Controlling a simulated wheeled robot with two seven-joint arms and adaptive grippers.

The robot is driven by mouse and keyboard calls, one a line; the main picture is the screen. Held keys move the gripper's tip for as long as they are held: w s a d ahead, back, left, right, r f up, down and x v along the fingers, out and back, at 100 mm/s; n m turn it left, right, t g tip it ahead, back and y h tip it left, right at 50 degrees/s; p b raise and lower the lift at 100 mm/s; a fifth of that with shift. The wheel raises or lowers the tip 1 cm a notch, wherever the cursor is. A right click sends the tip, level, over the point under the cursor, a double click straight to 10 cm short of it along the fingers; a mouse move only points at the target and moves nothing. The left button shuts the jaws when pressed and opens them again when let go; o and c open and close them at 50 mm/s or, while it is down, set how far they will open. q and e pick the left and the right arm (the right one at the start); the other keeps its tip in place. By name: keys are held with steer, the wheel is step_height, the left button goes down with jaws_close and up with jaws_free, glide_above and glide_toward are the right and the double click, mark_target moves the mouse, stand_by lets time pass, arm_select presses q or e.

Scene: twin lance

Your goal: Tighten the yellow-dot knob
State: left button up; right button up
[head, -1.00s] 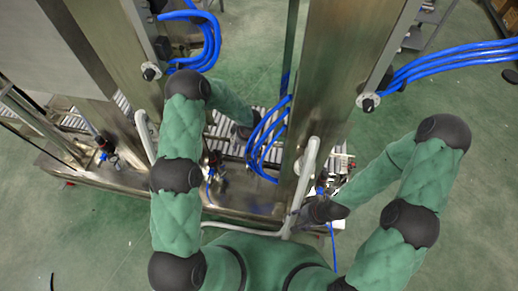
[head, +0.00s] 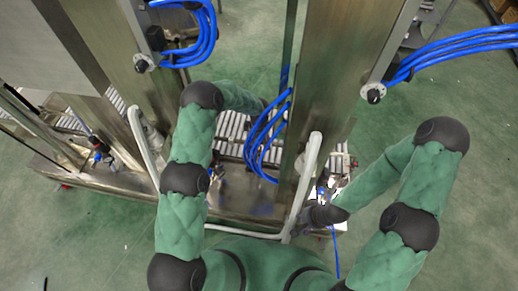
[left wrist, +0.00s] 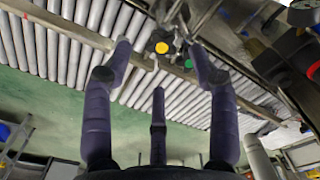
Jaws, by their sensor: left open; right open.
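The yellow-dot knob (left wrist: 161,46) shows in the left wrist view, black with a round yellow centre, on a metal rail. A green-dot knob (left wrist: 187,64) sits just right of and below it. My left gripper (left wrist: 160,62) is open; its dark fingers spread around the yellow-dot knob in the picture, with no clear contact. I cannot tell how far off the knob is. In the head view the left hand is mostly hidden behind the metal column and blue hoses. My right gripper (head: 322,213) is open near the machine's right end.
A roller conveyor (head: 232,128) runs behind the columns. Blue hoses (head: 262,145) hang beside the middle column (head: 335,80), close to my left forearm. White bent pipes (head: 308,175) stand in front. Open green floor (head: 440,130) lies to the right.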

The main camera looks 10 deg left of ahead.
mark_target(259, 149)
arm_select(q)
steer(key=shift+f+b, duration=0.7)
steer(key=shift+f, duration=1.7)
steer(key=c, duration=1.1)
steer(key=shift+c, duration=0.2)
steer(key=shift+s, duration=0.1)
